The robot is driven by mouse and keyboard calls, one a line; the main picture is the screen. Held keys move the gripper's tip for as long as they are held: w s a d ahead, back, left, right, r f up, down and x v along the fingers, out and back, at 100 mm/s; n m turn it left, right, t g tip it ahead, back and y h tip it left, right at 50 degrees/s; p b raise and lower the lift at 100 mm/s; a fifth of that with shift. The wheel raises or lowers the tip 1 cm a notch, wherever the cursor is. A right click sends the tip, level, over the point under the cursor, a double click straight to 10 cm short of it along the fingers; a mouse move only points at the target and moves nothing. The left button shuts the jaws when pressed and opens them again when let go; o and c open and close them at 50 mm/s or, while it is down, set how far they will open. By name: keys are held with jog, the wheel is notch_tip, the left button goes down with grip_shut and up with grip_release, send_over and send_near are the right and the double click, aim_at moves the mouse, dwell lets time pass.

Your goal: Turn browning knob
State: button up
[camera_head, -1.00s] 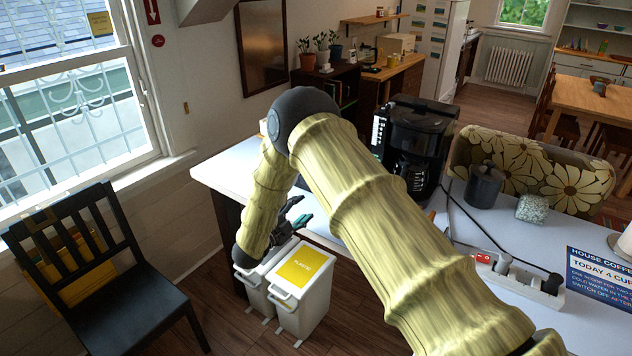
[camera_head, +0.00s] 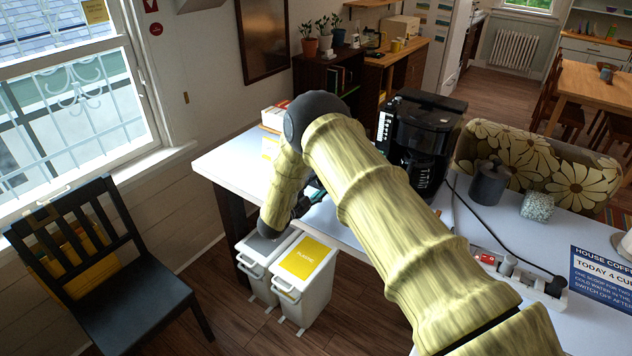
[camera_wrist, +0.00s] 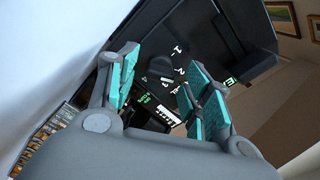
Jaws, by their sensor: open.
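In the wrist view a black appliance panel (camera_wrist: 205,45) carries white numerals and small green-lit marks. A dark rounded form (camera_wrist: 160,66), which looks like the knob, sits beside the numerals, beyond and between my fingertips. My gripper (camera_wrist: 160,78) is open, with teal finger pads on either side and nothing between them. No contact with the knob shows. In the head view my gripper (camera_head: 312,196) is mostly hidden behind my arm, near the white counter's front edge. The knob cannot be made out in the head view.
A black coffee maker (camera_head: 420,135) stands on the white counter (camera_head: 225,165), close behind my arm. A dark canister (camera_head: 488,183), a power strip (camera_head: 520,275) and a cable lie to the right. White bins (camera_head: 305,275) and a black chair (camera_head: 110,265) stand below left.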

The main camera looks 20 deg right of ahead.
jog(key=shift+w+d+r, duration=0.15)
jog(key=shift+d+r, duration=0.1)
jog(key=shift+d, duration=0.25)
jog(key=shift+w+f, duration=0.25)
jog(key=shift+s+r, duration=0.1)
jog(key=shift+c, duration=0.2)
jog(key=c, duration=1)
